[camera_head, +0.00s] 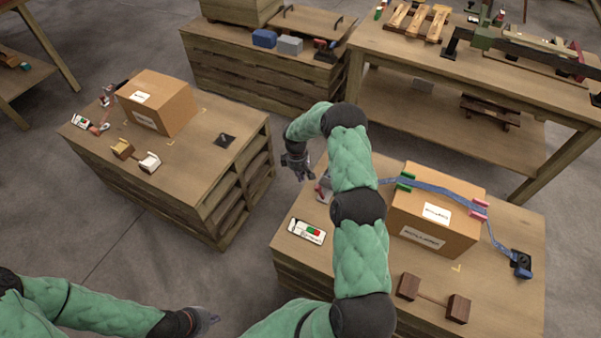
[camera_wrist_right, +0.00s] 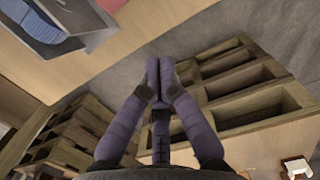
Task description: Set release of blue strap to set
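The blue strap (camera_head: 440,188) runs over a cardboard box (camera_head: 462,236) on the right crate table, passing green and pink edge pieces. Its right end reaches a dark blue anchor (camera_head: 521,265). A grey piece, perhaps its release (camera_head: 323,190), stands at the left end, partly hidden by my right arm. In the right wrist view a grey and blue part (camera_wrist_right: 50,25) shows at top left, cut off by the edge. My right gripper (camera_head: 297,174) hangs left of that grey piece, apart from it; its fingertips (camera_wrist_right: 158,78) meet with nothing between. My left gripper (camera_head: 208,318) is low at bottom centre-left, away from the tables.
A white panel (camera_head: 307,231) with a green and red patch lies near the right table's left edge. Wooden blocks (camera_head: 433,298) sit in front of the box. The left table (camera_head: 205,150) holds another box and parts. Open floor (camera_head: 240,260) separates the two tables.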

